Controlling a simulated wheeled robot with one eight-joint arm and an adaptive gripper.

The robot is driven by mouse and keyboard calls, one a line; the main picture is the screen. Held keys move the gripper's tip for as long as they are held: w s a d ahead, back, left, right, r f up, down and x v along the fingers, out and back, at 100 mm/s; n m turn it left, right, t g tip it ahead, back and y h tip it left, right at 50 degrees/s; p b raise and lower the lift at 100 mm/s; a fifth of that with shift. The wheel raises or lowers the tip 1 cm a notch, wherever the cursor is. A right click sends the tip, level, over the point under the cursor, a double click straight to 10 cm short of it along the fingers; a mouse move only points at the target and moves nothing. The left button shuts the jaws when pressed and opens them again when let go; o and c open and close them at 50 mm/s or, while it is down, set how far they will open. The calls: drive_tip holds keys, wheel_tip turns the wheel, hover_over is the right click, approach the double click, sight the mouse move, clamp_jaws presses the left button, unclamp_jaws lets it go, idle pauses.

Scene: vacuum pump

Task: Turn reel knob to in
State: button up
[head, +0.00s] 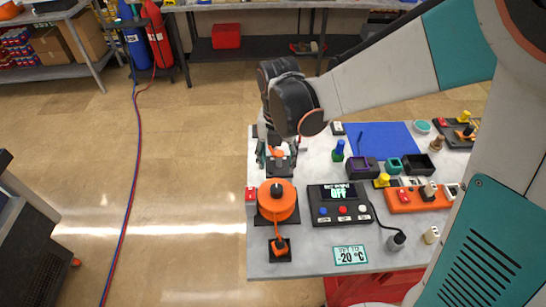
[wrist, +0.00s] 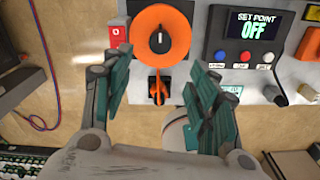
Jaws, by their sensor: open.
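An orange round reel (head: 277,208) sits on a black base near the table's left edge, with a dark round knob (head: 277,189) at its centre. In the wrist view the reel (wrist: 161,18) is at the top middle. Its knob (wrist: 160,39) there bears a small pale mark. I cannot read any "in" marking. My gripper (wrist: 160,70) is open and empty in the wrist view, its teal fingers spread on either side below the reel, apart from the knob.
An orange handle (wrist: 158,88) on a black base stands just in front of the reel, between my fingers in the wrist view. A red-and-white box (head: 251,200) is left of the reel. A control panel (head: 340,220) reading OFF is to the right.

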sight(277, 187)
wheel_tip(277, 187, down, 13)
drive_tip(key=b, duration=0.8)
drive_tip(key=shift+w, duration=0.1)
drive_tip(key=shift+c, duration=0.3)
drive_tip(key=c, duration=1)
